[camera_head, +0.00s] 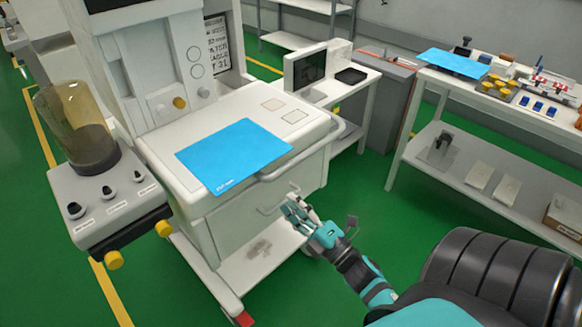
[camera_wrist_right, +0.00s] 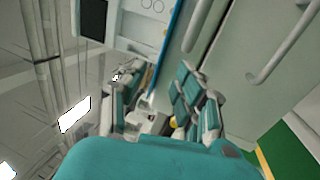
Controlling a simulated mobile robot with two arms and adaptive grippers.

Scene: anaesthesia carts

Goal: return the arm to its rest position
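My right arm comes in from the lower right in the head view, teal and black. Its gripper (camera_head: 299,208) is in front of the white anaesthesia cart (camera_head: 230,222), close to the drawer handle (camera_head: 276,205). I cannot tell whether it touches the cart. In the right wrist view the two fingers of my right gripper (camera_wrist_right: 160,88) stand apart, with no held object visible between them. My left arm and gripper do not show.
A blue mat (camera_head: 235,153) lies on the cart top, with a front rail (camera_head: 305,153). At left is a tinted canister (camera_head: 75,125). At right, a table carries another blue mat (camera_head: 455,63) and small parts. Green floor (camera_head: 365,195) is free between cart and table.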

